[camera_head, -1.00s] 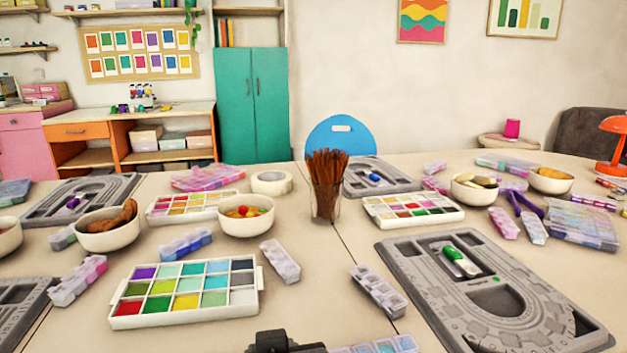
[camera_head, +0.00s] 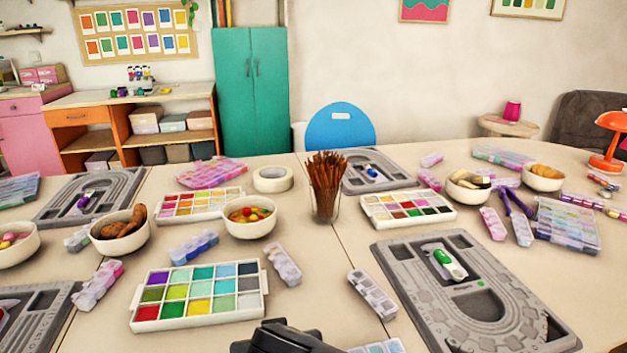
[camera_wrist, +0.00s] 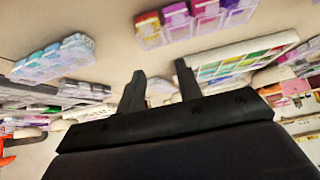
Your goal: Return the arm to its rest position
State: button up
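My gripper (camera_wrist: 160,82) shows in the wrist view with its two black fingers spread apart and nothing between them. The wrist view is strongly tilted, with table items beyond the fingers. In the head view, a black part of my arm (camera_head: 285,338) rises at the bottom edge, in front of the white bead tray (camera_head: 198,322). The rest of my arm is out of the head view.
Grey bead boards (camera_head: 405,262) and (camera_head: 52,335) lie right and left. A glass of brown sticks (camera_head: 325,203) stands mid-table. Bowls (camera_head: 250,230) and (camera_head: 122,246), and several clear bead boxes (camera_head: 372,293), crowd the table. Small bare patches lie between them.

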jog(key=shift+w+r+g+p, duration=0.15)
jog(key=shift+r+g+p, duration=0.15)
jog(key=shift+p, duration=0.55)
jog(key=w+g+p, duration=0.1)
jog(key=p, duration=0.4)
jog(key=shift+a+r+g+h, duration=0.1)
jog(key=shift+g+h, duration=0.2)
jog(key=shift+g, duration=0.1)
jog(key=shift+w+g+p, duration=0.2)
jog(key=shift+g+p, duration=0.2)
jog(key=shift+p, duration=0.45)
jog(key=shift+f, duration=0.2)
